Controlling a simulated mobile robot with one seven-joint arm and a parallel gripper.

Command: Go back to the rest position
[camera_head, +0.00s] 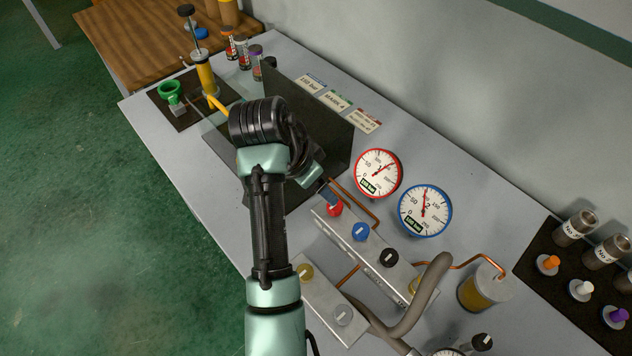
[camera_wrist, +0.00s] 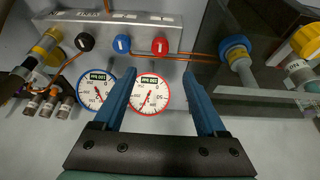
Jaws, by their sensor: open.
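My arm reaches up over the grey bench (camera_head: 215,215) in the head view. My gripper (camera_head: 328,192) is near the red knob and partly hidden by my wrist. In the wrist view my gripper (camera_wrist: 160,76) shows two blue fingers spread apart with nothing between them touching both. Past the fingers are the red-rimmed gauge (camera_wrist: 150,92) and the blue-rimmed gauge (camera_wrist: 96,94). The metal manifold (camera_wrist: 140,29) carries a red knob (camera_wrist: 160,46), a blue knob (camera_wrist: 122,44) and a black knob (camera_wrist: 85,42).
A dark upright panel (camera_head: 325,125) stands beside my wrist. A yellow hand pump (camera_head: 205,75) and green vise (camera_head: 172,95) are at the back left. A grey hose (camera_head: 420,300) and a yellow-filled jar (camera_head: 480,290) are at the right. Green floor (camera_head: 90,200) lies open left.

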